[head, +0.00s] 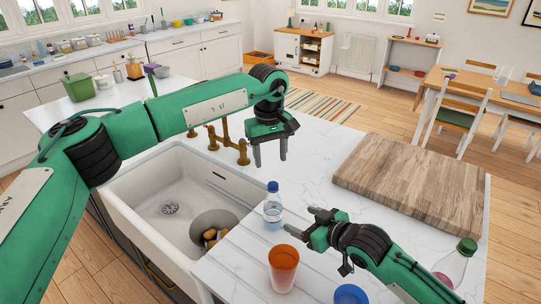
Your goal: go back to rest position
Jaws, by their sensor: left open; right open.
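An orange cup (283,268) stands in front of the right gripper.
A white sink (150,192) holds a metal bowl (226,219) with brownish items. A wooden board (408,182) lies at the counter's right. A blue cup (350,294) and a green-capped bottle (455,262) stand near my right arm. The counter between tap and board is clear.

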